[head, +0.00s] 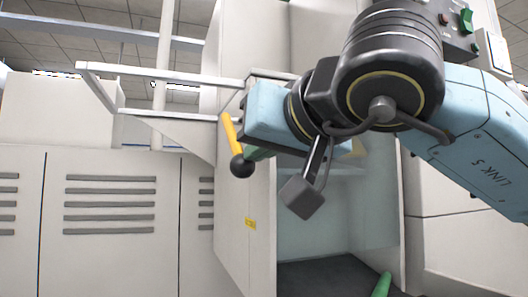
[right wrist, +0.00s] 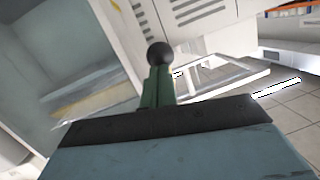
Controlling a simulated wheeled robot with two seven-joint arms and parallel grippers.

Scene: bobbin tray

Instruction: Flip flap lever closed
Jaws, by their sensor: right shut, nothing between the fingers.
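The flap lever is a yellow bar (head: 230,132) on the left side of the open white cabinet. It slants down to a black ball knob (head: 241,166) at its lower end. My right gripper (head: 250,155) is shut and empty, its green fingers right beside the knob. In the right wrist view the black knob (right wrist: 160,54) shows just past the shut green fingertips (right wrist: 157,73). I cannot tell whether they touch it. The yellow bar is hidden or unclear in that view.
A white rail frame (head: 165,73) sticks out left of the lever. The open cabinet bay has a dark floor (head: 325,277), with a green object (head: 382,285) at its front. White vented cabinets (head: 110,205) stand at the left. A control panel (head: 450,25) is at the upper right.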

